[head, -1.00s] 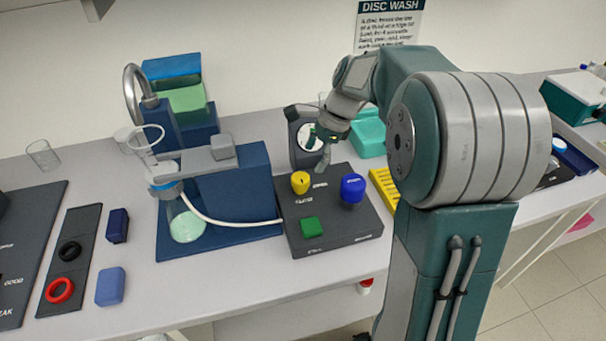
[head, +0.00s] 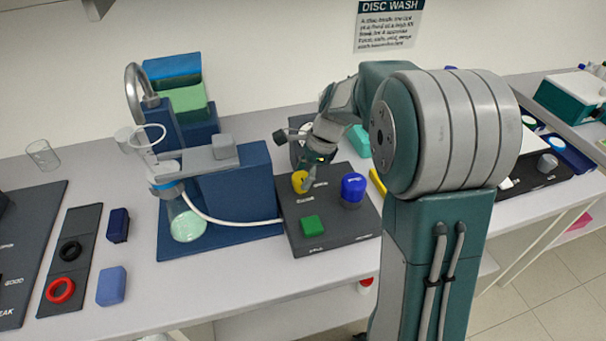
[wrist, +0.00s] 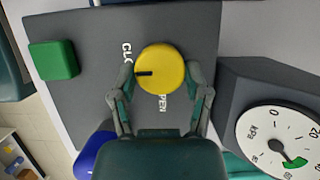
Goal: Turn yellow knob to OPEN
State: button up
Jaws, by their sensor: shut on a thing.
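The yellow knob (wrist: 164,70) sits on a dark control box (head: 335,234). In the wrist view its black pointer line points left, toward the partly hidden label that begins "CL"; the partly hidden label ending "PEN" is below the knob. My gripper (wrist: 160,98) has one finger on each side of the knob and is shut on it. In the head view the knob (head: 298,180) is partly hidden behind my gripper (head: 309,186).
A green button (head: 312,226) and a blue knob (head: 353,188) share the box. A gauge (wrist: 278,143) stands close beside it. A flask (head: 186,224) with a white hose is on the blue stand at left.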

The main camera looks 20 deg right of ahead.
jog(key=shift+a+n, duration=0.15)
jog(key=shift+n, duration=0.15)
jog(key=n+g, duration=0.1)
jog(key=n, duration=0.2)
jog(key=shift+w+a+f+g, duration=0.1)
jog(key=shift+g, duration=0.2)
jog(key=n+g, duration=0.1)
jog(key=n, duration=0.2)
jog(key=n+h, duration=0.1)
jog(key=n, duration=0.2)
jog(key=shift+w+g, duration=0.1)
jog(key=shift+g, duration=0.3)
jog(key=n+h, duration=0.1)
jog(key=n, duration=0.3)
jog(key=shift+a+g+h, duration=0.15)
jog(key=shift+g+h, duration=0.25)
jog(key=shift+n+h, duration=0.8)
jog(key=shift+n, duration=1.3)
jog(key=o, duration=1.1)
jog(key=shift+o, duration=0.2)
